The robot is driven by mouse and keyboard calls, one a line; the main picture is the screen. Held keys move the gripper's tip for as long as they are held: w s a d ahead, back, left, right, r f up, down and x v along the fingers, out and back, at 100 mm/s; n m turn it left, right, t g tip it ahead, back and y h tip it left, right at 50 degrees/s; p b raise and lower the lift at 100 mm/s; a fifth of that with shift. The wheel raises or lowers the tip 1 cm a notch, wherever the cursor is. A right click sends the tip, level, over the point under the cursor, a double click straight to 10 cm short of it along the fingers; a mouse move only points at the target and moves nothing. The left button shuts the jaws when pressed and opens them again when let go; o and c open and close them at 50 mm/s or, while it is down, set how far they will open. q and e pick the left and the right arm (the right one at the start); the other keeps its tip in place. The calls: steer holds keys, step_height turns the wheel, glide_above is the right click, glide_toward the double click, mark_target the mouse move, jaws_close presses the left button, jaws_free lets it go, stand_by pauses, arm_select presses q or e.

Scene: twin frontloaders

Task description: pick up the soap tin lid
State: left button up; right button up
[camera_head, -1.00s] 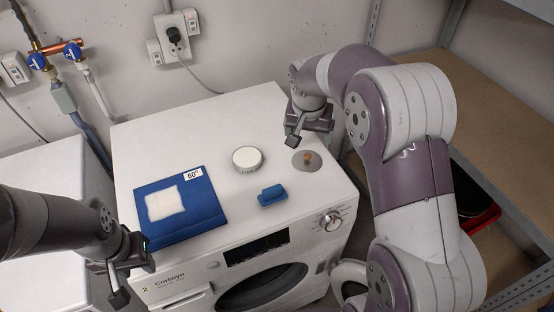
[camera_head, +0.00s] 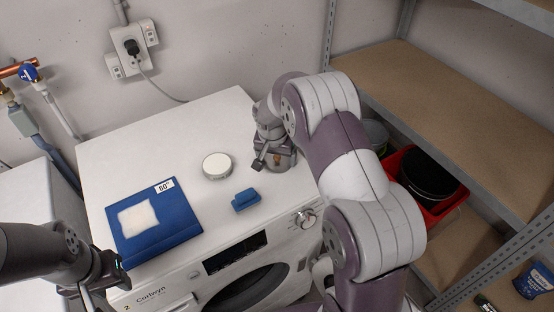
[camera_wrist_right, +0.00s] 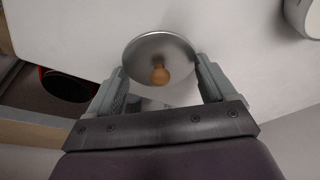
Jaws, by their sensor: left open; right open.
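The soap tin lid is a grey metal disc with a small wooden knob. In the head view the lid (camera_head: 284,167) lies on the washing machine's top, partly hidden by my right gripper (camera_head: 272,161). In the right wrist view the lid (camera_wrist_right: 160,45) and its knob lie ahead of my right gripper (camera_wrist_right: 162,78), between its spread fingers. That gripper is open and low over the lid; I cannot tell whether it touches. My left gripper (camera_head: 98,285) is open and empty, near the machine's front left corner.
On the washing machine (camera_head: 180,120) stand a round white-topped tin (camera_head: 217,165), a blue block (camera_head: 246,199) and a blue folder with a white cloth (camera_head: 138,219). Shelves (camera_head: 450,110) with a red crate (camera_head: 437,205) stand at the right. The machine's back left is clear.

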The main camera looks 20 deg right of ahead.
steer(key=shift+s, duration=0.1)
steer(key=shift+c, duration=0.9)
steer(key=shift+s, duration=0.1)
jaws_close()
